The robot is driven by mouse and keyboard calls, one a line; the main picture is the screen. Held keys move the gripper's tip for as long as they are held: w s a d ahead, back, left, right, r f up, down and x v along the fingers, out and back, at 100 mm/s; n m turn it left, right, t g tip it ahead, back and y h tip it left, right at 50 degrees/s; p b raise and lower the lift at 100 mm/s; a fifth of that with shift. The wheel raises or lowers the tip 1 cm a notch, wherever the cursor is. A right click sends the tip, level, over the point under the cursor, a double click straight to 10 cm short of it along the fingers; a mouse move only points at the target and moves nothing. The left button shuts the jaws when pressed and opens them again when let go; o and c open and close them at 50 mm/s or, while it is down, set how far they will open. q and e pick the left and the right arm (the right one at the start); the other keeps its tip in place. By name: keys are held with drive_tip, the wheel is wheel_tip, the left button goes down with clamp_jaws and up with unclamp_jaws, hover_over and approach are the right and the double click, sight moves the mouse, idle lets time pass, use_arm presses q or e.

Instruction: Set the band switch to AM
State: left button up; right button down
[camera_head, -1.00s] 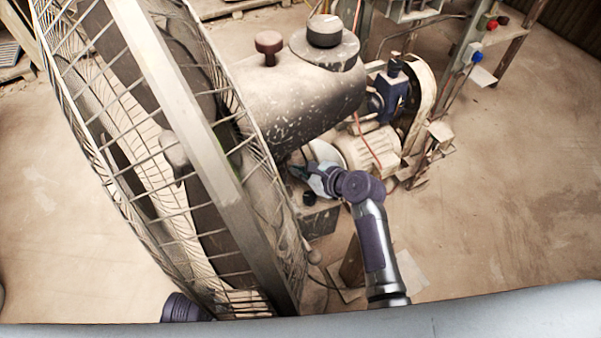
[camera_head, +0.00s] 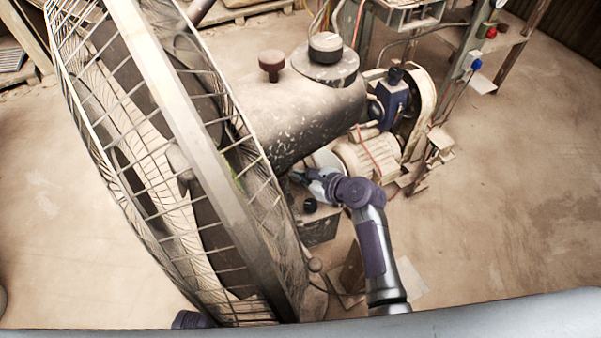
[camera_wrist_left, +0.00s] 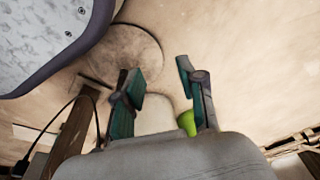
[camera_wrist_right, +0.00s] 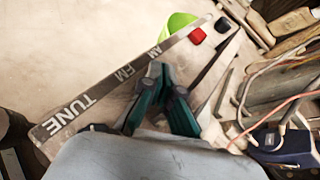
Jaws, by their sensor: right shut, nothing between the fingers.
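A dark strip lettered TUNE, FM and AM (camera_wrist_right: 85,102) crosses the right wrist view diagonally. I cannot pick out the band switch with certainty; the gripper may hide it. A black knob (camera_head: 310,205) sits on a grey box (camera_head: 318,230) beside the fan in the head view. My right gripper (camera_wrist_right: 158,70) is shut and empty, its tips near the FM and AM lettering; contact cannot be told. In the head view the right gripper (camera_head: 297,177) is just above and left of the black knob. My left gripper (camera_wrist_left: 160,80) is open and empty.
A large caged fan (camera_head: 190,180) stands close on the left of my right gripper. A dark tank (camera_head: 295,115) is behind it. A motor (camera_head: 368,158) and a blue pump (camera_head: 392,95) stand to its right. The floor (camera_head: 520,220) at right is clear.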

drive_tip(key=shift+r+p, duration=0.25)
drive_tip(key=shift+p, duration=0.05)
drive_tip(key=shift+r, duration=0.1)
use_arm(q)
drive_tip(key=s+f, duration=0.2)
drive_tip(key=f, duration=0.1)
drive_tip(key=shift+s+f, duration=0.1)
use_arm(e)
drive_tip(key=shift+s+d, duration=0.1)
drive_tip(key=shift+d, duration=0.05)
use_arm(q)
drive_tip(key=shift+a, duration=0.1)
use_arm(e)
drive_tip(key=v, duration=1.1)
drive_tip(key=shift+s+d+r, duration=0.2)
drive_tip(key=shift+r, duration=0.05)
drive_tip(key=shift+w+a, duration=0.1)
